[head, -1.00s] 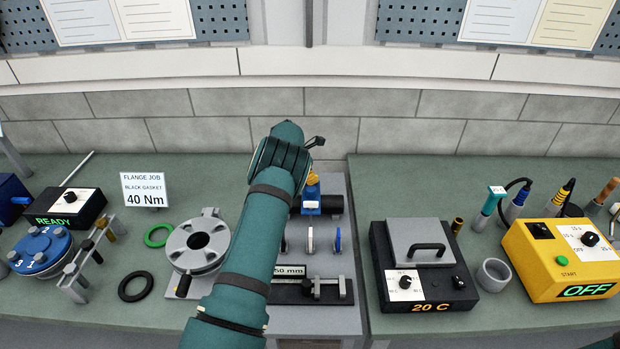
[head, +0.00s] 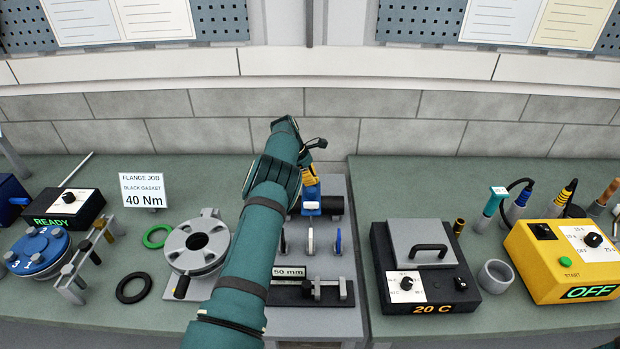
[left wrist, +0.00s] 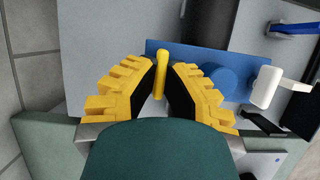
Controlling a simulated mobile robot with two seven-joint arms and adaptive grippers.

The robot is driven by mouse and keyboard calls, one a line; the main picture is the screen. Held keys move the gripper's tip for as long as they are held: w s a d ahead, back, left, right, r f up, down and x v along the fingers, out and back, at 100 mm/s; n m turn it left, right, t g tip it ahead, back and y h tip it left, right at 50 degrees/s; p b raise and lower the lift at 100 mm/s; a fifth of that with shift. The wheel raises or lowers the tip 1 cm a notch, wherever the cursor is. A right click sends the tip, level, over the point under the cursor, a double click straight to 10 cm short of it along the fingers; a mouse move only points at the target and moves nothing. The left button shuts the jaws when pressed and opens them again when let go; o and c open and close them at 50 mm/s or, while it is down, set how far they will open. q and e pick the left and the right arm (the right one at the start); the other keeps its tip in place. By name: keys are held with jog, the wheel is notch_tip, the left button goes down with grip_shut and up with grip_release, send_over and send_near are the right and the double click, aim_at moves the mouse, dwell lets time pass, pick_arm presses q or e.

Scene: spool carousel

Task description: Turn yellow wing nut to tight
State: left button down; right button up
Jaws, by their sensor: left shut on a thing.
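The yellow wing nut (left wrist: 160,76) stands as a thin upright bar between the fingertips in the left wrist view. My left gripper (left wrist: 161,70) has its yellow, black-padded fingers shut on it, one on each side. A blue block (left wrist: 210,65) lies just behind the nut, with a round blue boss to its right. In the head view my left gripper (head: 310,180) shows only in part above the blue block (head: 310,206), and my own arm covers much of it. The nut cannot be made out there.
A grey flange (head: 197,245) with a round hole sits left of my arm. A green ring (head: 158,236) and a black ring (head: 134,287) lie beside it. A 50 mm gauge (head: 330,293) is in front. A black heater box (head: 430,290) stands to the right.

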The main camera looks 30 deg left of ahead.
pick_arm(q)
jog(key=shift+s+f, duration=0.1)
jog(key=shift+f, duration=0.05)
jog(key=c, duration=1.1)
grip_release()
jog(key=shift+o, duration=0.2)
jog(key=shift+r, duration=0.2)
jog(key=v, duration=0.7)
jog(key=shift+a+r, duration=0.15)
jog(key=shift+r, duration=0.25)
jog(key=shift+f, duration=0.15)
